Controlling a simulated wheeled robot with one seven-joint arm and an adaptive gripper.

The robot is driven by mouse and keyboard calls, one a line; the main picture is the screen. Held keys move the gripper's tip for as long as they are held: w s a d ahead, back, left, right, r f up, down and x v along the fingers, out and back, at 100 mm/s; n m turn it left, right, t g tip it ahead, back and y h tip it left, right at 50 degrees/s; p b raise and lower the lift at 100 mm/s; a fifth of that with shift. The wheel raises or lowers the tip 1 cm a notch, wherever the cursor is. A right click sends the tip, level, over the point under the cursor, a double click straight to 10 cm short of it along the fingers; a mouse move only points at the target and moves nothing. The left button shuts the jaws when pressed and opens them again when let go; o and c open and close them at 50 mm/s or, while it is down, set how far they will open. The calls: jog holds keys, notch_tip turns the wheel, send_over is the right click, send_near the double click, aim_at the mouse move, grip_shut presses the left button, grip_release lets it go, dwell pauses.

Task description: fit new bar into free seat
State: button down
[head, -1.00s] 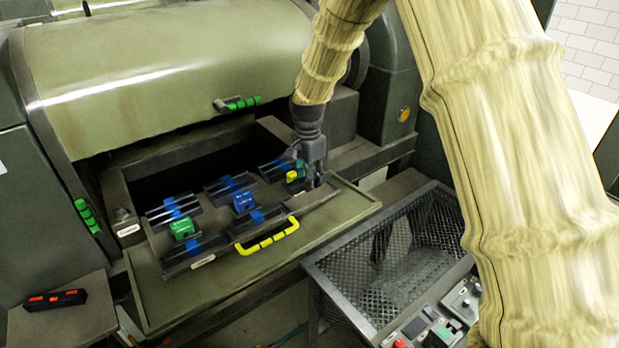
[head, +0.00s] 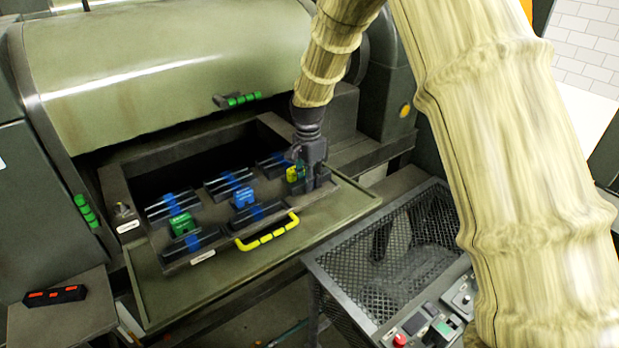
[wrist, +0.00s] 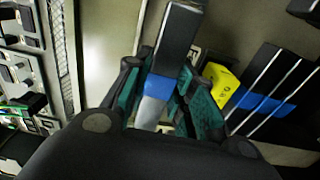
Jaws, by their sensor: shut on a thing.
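My gripper (head: 314,182) is at the right end of the front row on the pulled-out tray. In the wrist view its green-padded fingers (wrist: 163,105) are shut on the new bar (wrist: 180,32), a long black bar with a blue middle band and a pale grey part. The gripper mostly hides this bar in the head view. The front right position of the tray, beside the yellow block (head: 292,174), is covered by the gripper. I cannot tell whether the bar touches a seat. The yellow block also shows right of the fingers in the wrist view (wrist: 221,84).
Several blue-banded black bars (head: 170,207) sit in the tray, with a green block (head: 180,225) and a blue block (head: 243,198) between rows. A yellow handle (head: 268,238) is at the tray front. A mesh basket (head: 375,275) stands to the right.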

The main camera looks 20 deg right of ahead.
jog(key=shift+f, duration=0.1)
dwell(0.3)
jog(key=c, duration=0.7)
grip_release()
jog(key=shift+r+p, duration=3.5)
jog(key=shift+r, duration=1.5)
